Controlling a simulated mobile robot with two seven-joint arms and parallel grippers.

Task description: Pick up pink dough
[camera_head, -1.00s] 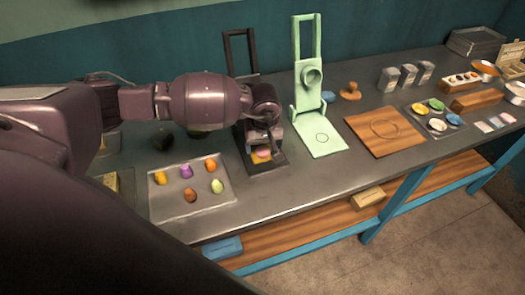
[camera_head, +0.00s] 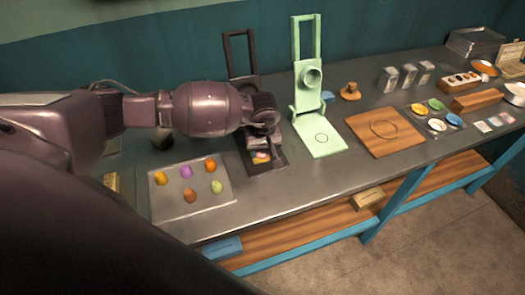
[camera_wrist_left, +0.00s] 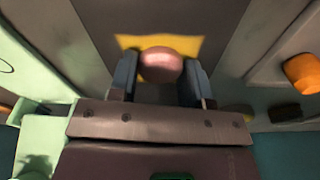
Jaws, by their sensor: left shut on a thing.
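The pink dough (camera_wrist_left: 160,65) is a small round lump between the two blue-grey fingers of my left gripper (camera_wrist_left: 161,78) in the left wrist view. The gripper is shut on it. A yellow square sheet (camera_wrist_left: 190,43) lies beneath the dough. In the head view, my left gripper (camera_head: 262,147) points down over the base of the black press (camera_head: 273,167). A bit of pink and yellow shows under it; the rest is hidden by the gripper. I cannot tell whether the dough touches the sheet. My right gripper is not in view.
A pale green press (camera_head: 318,137) stands close to the right. A tray (camera_head: 207,201) with several coloured dough lumps lies at the left front. A wooden board (camera_head: 400,141) lies further right. The black press's upright frame (camera_head: 226,50) rises behind my wrist.

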